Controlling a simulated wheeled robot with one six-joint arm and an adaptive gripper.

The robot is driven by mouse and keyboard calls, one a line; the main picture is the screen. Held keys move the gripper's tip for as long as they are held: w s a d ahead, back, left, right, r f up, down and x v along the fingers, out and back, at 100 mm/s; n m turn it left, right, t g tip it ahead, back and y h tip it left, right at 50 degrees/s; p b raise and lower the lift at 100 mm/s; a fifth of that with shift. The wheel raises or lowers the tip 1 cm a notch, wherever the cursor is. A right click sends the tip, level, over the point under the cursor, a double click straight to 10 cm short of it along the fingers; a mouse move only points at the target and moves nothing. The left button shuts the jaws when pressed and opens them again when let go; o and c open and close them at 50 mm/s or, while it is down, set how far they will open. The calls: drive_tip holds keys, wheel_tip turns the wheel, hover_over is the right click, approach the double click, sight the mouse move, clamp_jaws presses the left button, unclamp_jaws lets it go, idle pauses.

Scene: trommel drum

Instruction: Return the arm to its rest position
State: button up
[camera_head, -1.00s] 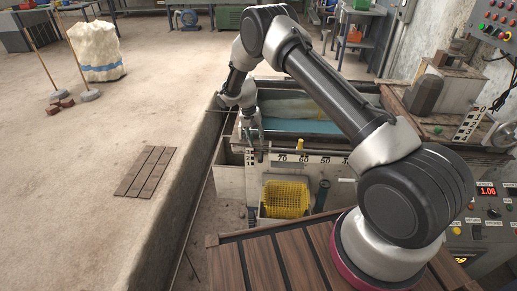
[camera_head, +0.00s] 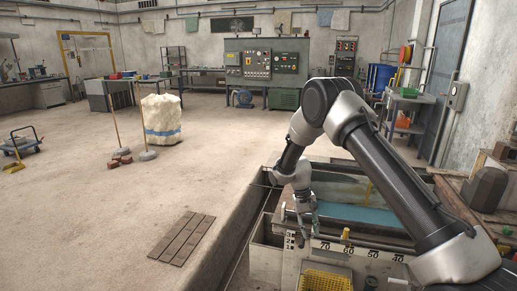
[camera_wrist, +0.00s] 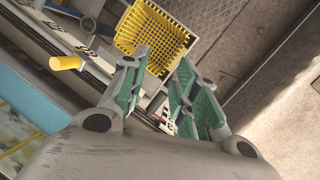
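My arm (camera_head: 392,187) reaches from the lower right over the machine and bends down at the elbow. My gripper (camera_head: 303,232) hangs above the machine's near edge, by the number scale, small in the head view. In the wrist view my gripper (camera_wrist: 158,68) has its green-padded fingers apart, with nothing between them. The yellow basket (camera_wrist: 152,38) shows beyond the fingertips, and it also stands low in the head view (camera_head: 326,281). I cannot tell how far the fingertips are from the machine.
A number scale (camera_head: 360,251) and a yellow knob (camera_head: 346,233) line the machine's near edge. A blue-floored trough (camera_head: 368,213) lies behind.

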drive_tip(key=s+d+r+t, duration=0.2)
drive_tip(key=s+d+r, duration=0.3)
drive_tip(key=s+r, duration=0.6)
drive_tip(key=s+d+r+t+y, duration=0.1)
drive_tip(key=s+d+r, duration=0.4)
drive_tip(key=s+r, duration=0.7)
drive_tip(key=s+d+r+t+y, duration=0.1)
drive_tip(key=s+d+r+t, duration=0.3)
drive_tip(key=s+r, duration=0.8)
drive_tip(key=shift+d+r, duration=0.5)
drive_tip(key=shift+r, duration=1.75)
